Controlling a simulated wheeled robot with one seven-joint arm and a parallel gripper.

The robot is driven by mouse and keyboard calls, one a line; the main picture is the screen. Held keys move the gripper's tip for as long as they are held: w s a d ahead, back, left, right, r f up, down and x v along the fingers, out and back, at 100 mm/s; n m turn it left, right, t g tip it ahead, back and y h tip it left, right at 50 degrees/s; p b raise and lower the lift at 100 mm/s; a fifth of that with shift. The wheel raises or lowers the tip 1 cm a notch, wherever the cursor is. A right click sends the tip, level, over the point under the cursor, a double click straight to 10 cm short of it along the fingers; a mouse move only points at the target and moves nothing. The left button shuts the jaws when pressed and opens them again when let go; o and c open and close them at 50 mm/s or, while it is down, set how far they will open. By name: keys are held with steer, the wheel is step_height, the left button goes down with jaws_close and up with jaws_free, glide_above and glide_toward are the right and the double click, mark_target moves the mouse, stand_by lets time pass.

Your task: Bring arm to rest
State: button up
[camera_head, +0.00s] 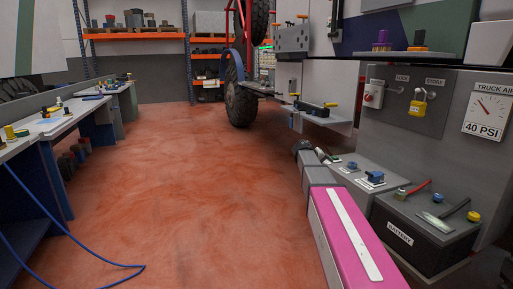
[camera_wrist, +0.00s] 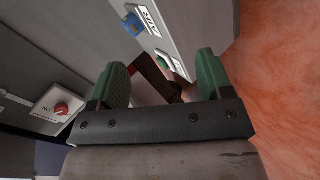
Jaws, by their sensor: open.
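My gripper (camera_wrist: 160,62) is open, with its two green fingers spread wide in the wrist view. A dark red bar (camera_wrist: 146,72) and a dark rounded part show beyond and between the fingers; I cannot tell whether anything touches them. In the head view my pink and grey arm reaches forward from the lower right, low beside the truck-side boxes. Its dark far end is near the grey box, and the fingers cannot be made out there.
A battery box (camera_head: 425,238) with knobs and loose tools stands right of my arm. A workbench (camera_head: 45,128) lines the left. A blue hose (camera_head: 45,213) crosses the floor. The middle floor (camera_head: 190,190) is clear.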

steer(key=s+a+f+g+y, duration=0.1)
steer(key=s+a+f+y, duration=0.2)
steer(key=s+f, duration=0.4)
steer(key=s+a+f+g+y, duration=0.1)
steer(key=s+a+f+y, duration=0.2)
steer(key=s, duration=1.2)
steer(key=s+a+f+m+g+y, duration=0.1)
steer(key=s+a+f+y, duration=0.3)
steer(key=s+a+f, duration=0.4)
steer(key=s+f+g, duration=0.1)
steer(key=s+f, duration=0.3)
steer(key=f, duration=0.1)
steer(key=shift+a, duration=0.15)
